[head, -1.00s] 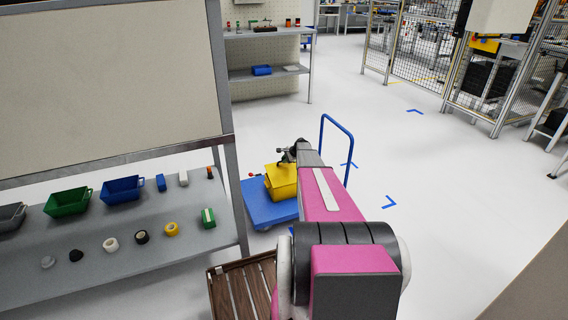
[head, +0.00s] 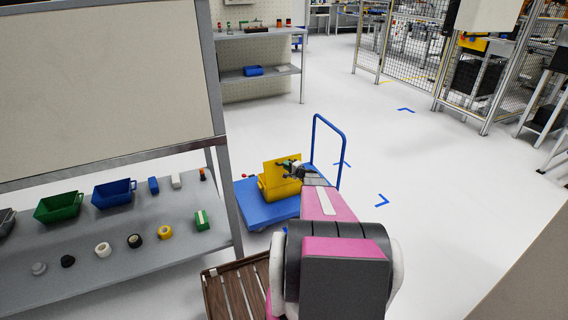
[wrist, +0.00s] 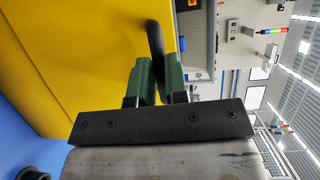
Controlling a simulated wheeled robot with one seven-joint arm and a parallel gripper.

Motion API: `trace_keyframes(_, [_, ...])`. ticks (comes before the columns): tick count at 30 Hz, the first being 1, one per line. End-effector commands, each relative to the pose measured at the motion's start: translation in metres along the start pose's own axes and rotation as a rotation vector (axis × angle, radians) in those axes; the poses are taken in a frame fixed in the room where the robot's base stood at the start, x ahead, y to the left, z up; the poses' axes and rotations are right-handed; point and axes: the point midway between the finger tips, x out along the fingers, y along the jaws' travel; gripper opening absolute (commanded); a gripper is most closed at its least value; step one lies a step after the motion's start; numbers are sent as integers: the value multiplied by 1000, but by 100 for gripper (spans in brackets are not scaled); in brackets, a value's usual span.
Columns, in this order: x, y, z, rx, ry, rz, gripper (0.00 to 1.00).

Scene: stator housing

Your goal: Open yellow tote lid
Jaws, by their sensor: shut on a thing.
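The yellow tote (head: 275,190) stands on a blue platform cart. Its yellow lid (head: 270,166) is raised and stands steeply up at the tote's back; the yellow surface also fills the upper left of the wrist view (wrist: 75,55). My gripper (head: 290,166) is at the lid, on its right side in the head view. In the wrist view its green fingers (wrist: 158,72) are shut on a dark bar-like handle (wrist: 155,38) beside the yellow surface. The tote's inside is hidden in both views.
The blue cart (head: 258,212) has a tall push handle (head: 343,150) close to my arm on the right. A grey workbench (head: 130,255) with bins and tape rolls stands left. A brown slatted pallet (head: 235,292) lies in front. Floor to the right is clear.

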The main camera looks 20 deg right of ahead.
Motion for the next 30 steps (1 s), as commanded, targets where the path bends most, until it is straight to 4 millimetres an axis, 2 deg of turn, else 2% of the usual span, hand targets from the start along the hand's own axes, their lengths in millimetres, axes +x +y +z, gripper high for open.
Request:
trace_keyframes(6, [-26,10,11,-69,-1,-170,0])
trace_keyframes(12, [-42,18,18,-121,-1,-291,0])
trace_keyframes(19, [-53,25,23,-120,-3,-284,0])
trace_keyframes(30, [-56,30,24,-120,-4,-278,0])
